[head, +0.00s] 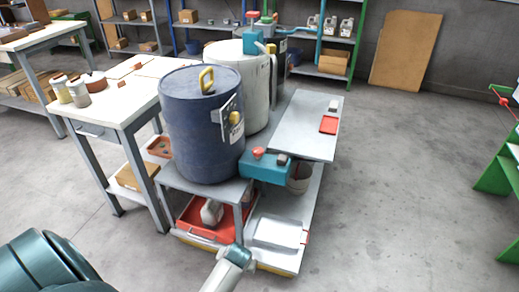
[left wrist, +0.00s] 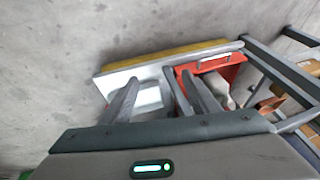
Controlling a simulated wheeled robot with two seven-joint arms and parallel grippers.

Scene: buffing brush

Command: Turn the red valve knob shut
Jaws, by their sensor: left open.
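A red knob (head: 258,152) sits on top of a teal box (head: 266,167) at the right of the blue drum (head: 203,125). Another red knob (head: 252,14) tops the teal fitting (head: 254,40) on the white drum (head: 240,85) behind. I cannot tell which one is the valve knob. My left gripper (left wrist: 155,92) is open in the left wrist view, its fingers apart, with nothing seen between them but the cart behind. Neither red knob shows in the left wrist view. My right gripper is not in view.
The cart has a grey top (head: 300,115), a red tray (head: 200,222) and a white tray (head: 280,232) low down; the red tray also shows in the left wrist view (left wrist: 232,72). A workbench (head: 120,95) stands at the left.

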